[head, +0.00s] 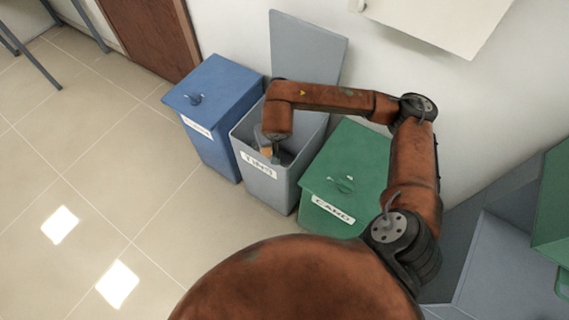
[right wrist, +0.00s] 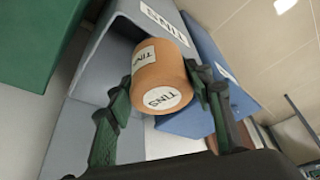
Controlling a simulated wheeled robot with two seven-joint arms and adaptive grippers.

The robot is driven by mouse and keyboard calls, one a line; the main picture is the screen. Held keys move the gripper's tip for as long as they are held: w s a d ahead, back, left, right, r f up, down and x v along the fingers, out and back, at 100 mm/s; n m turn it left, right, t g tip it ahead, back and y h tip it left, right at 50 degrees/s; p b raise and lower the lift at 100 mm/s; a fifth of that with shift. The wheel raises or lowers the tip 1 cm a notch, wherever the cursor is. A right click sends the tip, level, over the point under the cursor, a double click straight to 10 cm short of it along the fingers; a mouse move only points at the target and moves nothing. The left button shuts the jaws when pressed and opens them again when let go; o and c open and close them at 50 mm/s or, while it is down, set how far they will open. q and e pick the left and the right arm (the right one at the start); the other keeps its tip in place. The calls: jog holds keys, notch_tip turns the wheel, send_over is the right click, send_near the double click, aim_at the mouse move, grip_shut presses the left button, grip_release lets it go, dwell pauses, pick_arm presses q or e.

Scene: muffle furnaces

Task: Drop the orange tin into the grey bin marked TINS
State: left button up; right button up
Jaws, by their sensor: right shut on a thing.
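The grey bin (head: 264,188) marked TINS stands by the wall between two other bins. Its grey lid (head: 306,45) is up, leaning toward the wall, and its mouth is open. My right gripper (head: 269,147) is over the bin's mouth, mostly hidden behind its own arm in the head view. It is shut on the orange tin (right wrist: 160,68), which has white TINS labels on its side and end. The fingers (right wrist: 161,88) grip it from both sides in the right wrist view. The tin shows small in the head view (head: 266,153). My left gripper is not in view.
A blue bin (head: 212,125) with a closed lid stands left of the grey one. The tiled floor (head: 90,180) in front is clear. A pale wall-mounted panel (head: 440,20) overhangs at the upper right.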

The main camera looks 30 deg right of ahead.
pick_arm(q)
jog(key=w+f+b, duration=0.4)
jog(key=b, duration=0.5)
pick_arm(e)
jog(key=w+d+f+m+h, duration=0.1)
jog(key=w+d+f+m, duration=0.1)
jog(key=w+d+f, duration=0.6)
jog(key=w+d+f+m+h, duration=0.1)
jog(key=w+d+f+m, duration=0.3)
jog(key=w+d, duration=0.5)
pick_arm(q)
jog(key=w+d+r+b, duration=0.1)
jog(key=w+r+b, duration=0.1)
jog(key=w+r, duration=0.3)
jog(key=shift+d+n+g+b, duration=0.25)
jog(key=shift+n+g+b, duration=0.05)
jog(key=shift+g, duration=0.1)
pick_arm(e)
notch_tip(320, 180, down, 7)
jog(key=n, duration=0.1)
jog(key=shift+d+g, duration=0.3)
jog(key=o, duration=1.2)
jog(key=shift+o, duration=0.2)
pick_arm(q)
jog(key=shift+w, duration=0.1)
pick_arm(e)
jog(key=v, duration=1.2)
